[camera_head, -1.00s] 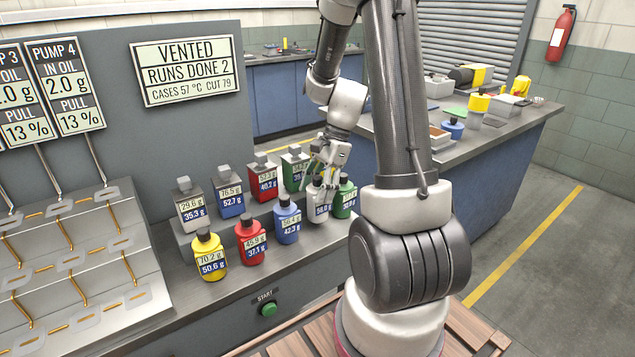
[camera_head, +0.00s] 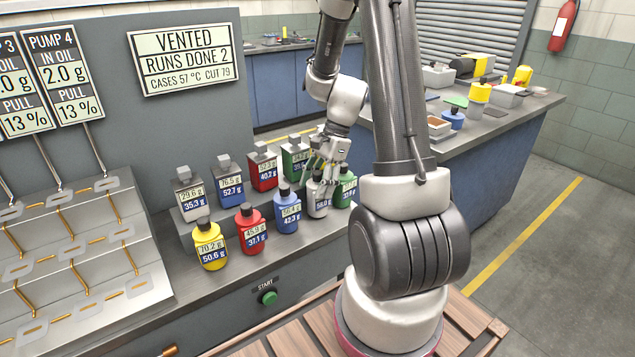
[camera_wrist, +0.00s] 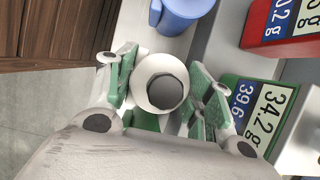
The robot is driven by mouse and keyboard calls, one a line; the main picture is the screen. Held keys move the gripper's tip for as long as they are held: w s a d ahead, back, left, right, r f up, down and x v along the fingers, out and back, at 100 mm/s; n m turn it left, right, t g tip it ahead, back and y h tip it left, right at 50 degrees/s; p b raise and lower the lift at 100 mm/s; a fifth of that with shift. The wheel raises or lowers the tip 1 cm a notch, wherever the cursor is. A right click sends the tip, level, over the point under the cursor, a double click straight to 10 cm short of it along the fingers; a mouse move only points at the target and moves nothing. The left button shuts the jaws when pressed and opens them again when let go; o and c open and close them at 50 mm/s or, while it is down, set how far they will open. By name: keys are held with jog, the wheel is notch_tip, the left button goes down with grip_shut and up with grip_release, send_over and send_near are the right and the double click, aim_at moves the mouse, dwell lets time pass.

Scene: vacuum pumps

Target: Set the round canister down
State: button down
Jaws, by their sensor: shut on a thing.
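The round canister (camera_head: 317,203) is pale grey-white with a dark cap and a label reading about 58.0 g. It is upright in the front row, between the blue round bottle (camera_head: 287,212) and the green round bottle (camera_head: 347,190). My gripper (camera_head: 324,178) is shut on it around its upper part from above. In the wrist view the canister (camera_wrist: 151,72) sits between the green finger pads, its dark cap facing the camera. Its base appears at or very near the bench top (camera_head: 255,270); I cannot tell whether it touches.
A red round bottle (camera_head: 251,232) and a yellow one (camera_head: 209,247) stand to the left. Square cans, including a green one (camera_head: 294,162), stand on a raised step behind. A green START button (camera_head: 269,298) is on the bench front.

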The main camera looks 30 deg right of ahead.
jog(key=shift+f, duration=0.3)
dwell(0.4)
jog(key=c, duration=0.5)
grip_release()
jog(key=shift+r, duration=0.1)
jog(key=v, duration=1.1)
jog(key=shift+d+r, duration=0.15)
jog(key=shift+r, duration=0.25)
grip_shut()
